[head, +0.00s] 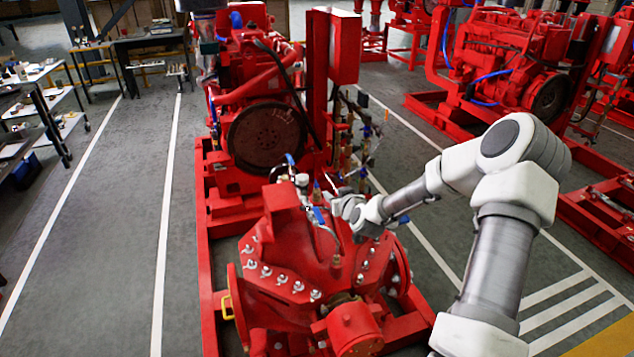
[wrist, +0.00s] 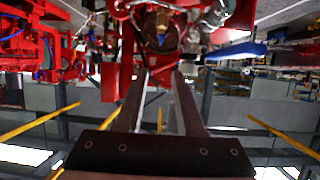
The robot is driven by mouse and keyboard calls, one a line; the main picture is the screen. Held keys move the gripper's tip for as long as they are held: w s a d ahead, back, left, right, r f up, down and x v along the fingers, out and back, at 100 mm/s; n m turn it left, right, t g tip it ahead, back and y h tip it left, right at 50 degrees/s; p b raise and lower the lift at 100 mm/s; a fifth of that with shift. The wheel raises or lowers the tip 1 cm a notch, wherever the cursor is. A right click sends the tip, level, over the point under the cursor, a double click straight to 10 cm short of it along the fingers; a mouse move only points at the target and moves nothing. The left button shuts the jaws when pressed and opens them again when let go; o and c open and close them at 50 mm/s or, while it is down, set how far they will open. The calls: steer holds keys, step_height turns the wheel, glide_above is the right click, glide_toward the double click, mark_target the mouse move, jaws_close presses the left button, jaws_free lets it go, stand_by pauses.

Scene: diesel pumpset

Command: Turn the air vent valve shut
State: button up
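A blue lever handle (head: 319,215) sits on top of the red pump casing (head: 297,238) in the head view, next to thin piping. A second blue handle (head: 290,159) stands a little farther back, above pale fittings. I cannot tell which of them is the air vent valve. My gripper (head: 338,205) is close to the right of the nearer handle. In the wrist view my gripper (wrist: 163,73) has its two fingers apart, with nothing clearly between them. A blue lever (wrist: 236,52) lies to the right of the fingertips, apart from them.
The red engine with its dark flywheel (head: 267,138) stands behind the pump. A red control box (head: 345,47) and thin gauge piping (head: 360,130) rise behind my gripper. Another red pumpset (head: 510,60) stands at the back right. The floor left of the pumpset is clear.

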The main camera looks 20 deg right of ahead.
mark_target(318, 184)
steer(key=p+x, duration=0.1)
steer(key=x, duration=1.5)
steer(key=shift+w+f, duration=0.25)
steer(key=shift+w, duration=0.05)
steer(key=shift+c, duration=0.4)
jaws_close()
